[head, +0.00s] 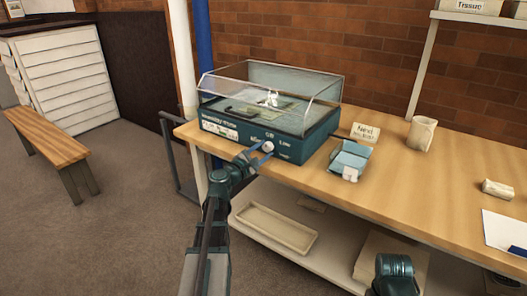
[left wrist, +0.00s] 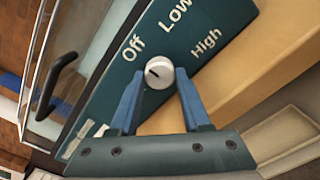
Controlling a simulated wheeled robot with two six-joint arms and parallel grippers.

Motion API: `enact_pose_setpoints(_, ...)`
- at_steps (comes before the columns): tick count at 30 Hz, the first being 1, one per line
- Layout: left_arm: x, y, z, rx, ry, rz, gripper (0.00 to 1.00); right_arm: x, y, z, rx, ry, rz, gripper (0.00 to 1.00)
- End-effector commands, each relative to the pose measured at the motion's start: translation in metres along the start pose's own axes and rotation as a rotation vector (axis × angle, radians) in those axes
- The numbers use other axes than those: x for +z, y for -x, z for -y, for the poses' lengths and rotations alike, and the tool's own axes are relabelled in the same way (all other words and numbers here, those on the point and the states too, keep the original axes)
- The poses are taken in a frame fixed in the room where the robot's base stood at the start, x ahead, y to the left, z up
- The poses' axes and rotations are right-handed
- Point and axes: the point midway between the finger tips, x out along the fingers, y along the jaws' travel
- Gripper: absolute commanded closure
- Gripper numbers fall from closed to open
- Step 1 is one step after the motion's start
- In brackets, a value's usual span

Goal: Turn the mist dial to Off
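The mist dial (left wrist: 160,73) is a small pale round knob on the dark teal front of a humidifying box with a clear lid (head: 270,88). It also shows in the head view (head: 268,146). Off, Low and High are printed around it in the left wrist view. A short dark mark lies on the left of its face, on the side nearer Off than Low or High. My left gripper (left wrist: 160,76) has its blue fingers apart, one on either side of the dial. I cannot tell whether they touch it. My right gripper's fingers are out of view.
The box stands at the left end of a wooden bench (head: 455,170). To its right are a light-blue object (head: 349,158), a small sign (head: 365,132) and a beige cup (head: 421,134). A shelf below holds a shallow tray (head: 277,229).

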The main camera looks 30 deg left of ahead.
Motion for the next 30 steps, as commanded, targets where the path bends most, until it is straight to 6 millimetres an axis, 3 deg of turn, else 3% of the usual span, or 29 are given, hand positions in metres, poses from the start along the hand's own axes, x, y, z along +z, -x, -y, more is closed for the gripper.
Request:
enact_pose_setpoints(1, 0.000, 0.001, 0.000, 0.000, -0.001, -0.001, 0.44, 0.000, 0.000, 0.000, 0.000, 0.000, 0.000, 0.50)
enact_pose_setpoints(5, 0.000, 0.000, 0.000, 0.000, -0.001, -0.001, 0.23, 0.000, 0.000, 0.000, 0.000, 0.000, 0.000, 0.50)
enact_pose_setpoints(16, 0.000, 0.007, 0.000, 0.000, -0.001, 0.000, 0.23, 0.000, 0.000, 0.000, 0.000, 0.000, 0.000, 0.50)
enact_pose_setpoints(30, 0.001, 0.102, 0.001, 0.003, -0.001, -0.003, 0.23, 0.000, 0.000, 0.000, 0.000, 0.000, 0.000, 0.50)
